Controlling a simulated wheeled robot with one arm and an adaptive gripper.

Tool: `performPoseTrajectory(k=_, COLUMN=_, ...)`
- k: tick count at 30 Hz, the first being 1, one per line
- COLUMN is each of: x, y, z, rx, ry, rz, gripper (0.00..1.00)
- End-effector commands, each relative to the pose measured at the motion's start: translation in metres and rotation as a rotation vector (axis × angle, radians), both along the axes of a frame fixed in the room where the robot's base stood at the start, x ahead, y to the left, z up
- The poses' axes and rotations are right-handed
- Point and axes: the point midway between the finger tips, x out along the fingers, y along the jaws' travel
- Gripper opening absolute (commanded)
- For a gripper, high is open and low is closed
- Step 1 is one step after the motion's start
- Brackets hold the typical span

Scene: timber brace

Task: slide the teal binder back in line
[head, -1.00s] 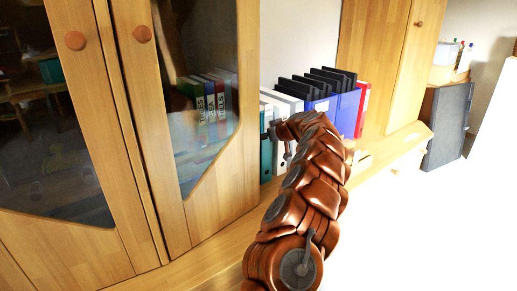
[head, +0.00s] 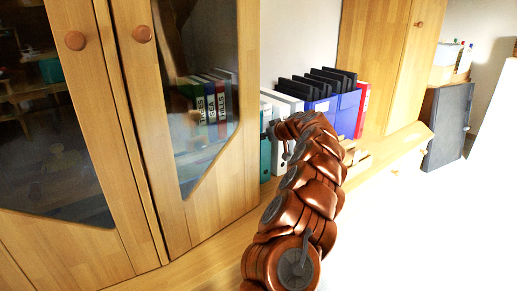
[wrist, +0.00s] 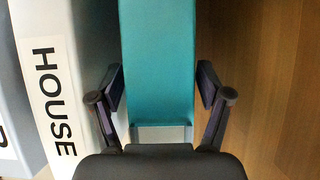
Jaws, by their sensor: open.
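The teal binder (wrist: 157,50) stands upright at the near end of the binder row, and its spine fills the middle of the wrist view. In the head view the teal binder (head: 265,158) is partly seen between the cabinet door edge and my arm. My gripper (wrist: 160,84) is open, with one finger on each side of the binder's spine. The left finger lies between the teal binder and the white binder; the right finger is on the side facing bare wood. I cannot tell whether either finger touches. In the head view my arm hides much of the gripper.
A white binder labelled HOUSE (wrist: 50,95) stands just left of the teal one. Blue magazine files (head: 346,112) and a red binder (head: 363,108) stand farther along. The glass cabinet door (head: 208,110) is close on the left. Bare wood (wrist: 270,80) lies right of the teal binder.

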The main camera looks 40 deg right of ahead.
Motion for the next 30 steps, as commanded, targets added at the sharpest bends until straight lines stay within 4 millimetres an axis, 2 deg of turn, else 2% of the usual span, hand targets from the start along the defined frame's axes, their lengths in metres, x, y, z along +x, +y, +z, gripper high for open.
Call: performPoseTrajectory(k=30, x=-0.057, y=0.001, z=0.031, rx=0.003, ry=-0.002, rz=-0.001, gripper=0.77)
